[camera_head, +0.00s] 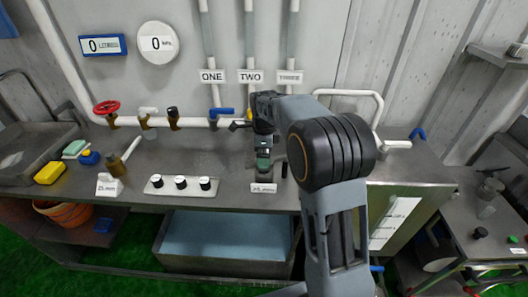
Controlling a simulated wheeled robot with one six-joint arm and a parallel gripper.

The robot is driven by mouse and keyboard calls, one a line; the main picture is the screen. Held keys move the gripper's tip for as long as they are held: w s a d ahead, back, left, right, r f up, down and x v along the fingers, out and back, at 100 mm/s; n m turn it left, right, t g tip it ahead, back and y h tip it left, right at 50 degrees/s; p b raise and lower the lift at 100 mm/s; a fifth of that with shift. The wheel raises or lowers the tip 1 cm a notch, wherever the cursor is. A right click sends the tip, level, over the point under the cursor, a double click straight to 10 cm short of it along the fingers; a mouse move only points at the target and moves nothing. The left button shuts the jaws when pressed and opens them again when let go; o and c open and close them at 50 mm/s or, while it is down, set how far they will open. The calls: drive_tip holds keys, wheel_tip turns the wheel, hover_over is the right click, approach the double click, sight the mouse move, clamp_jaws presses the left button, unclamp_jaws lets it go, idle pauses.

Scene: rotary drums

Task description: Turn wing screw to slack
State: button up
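My arm reaches forward over the bench, and my gripper (263,160) points down near the bench's front edge, just behind a small white label (264,188). Its fingers are small and dark here, with something greenish between or beneath them. I cannot tell whether they are open or shut. No wing screw can be made out for certain; one may be hidden under or behind my gripper. A small dark fitting (240,125) shows on the pipe to the left of my arm.
The wall pipe carries a red handwheel (105,108), a dark-handled valve (173,115) and a blue lever (221,112). A plate with black knobs (181,185) lies to the left. A yellow sponge (49,173) is farther left. A metal cabinet (405,215) stands at right.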

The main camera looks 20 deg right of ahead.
drive_tip(key=c, duration=0.7)
drive_tip(key=shift+c, duration=0.2)
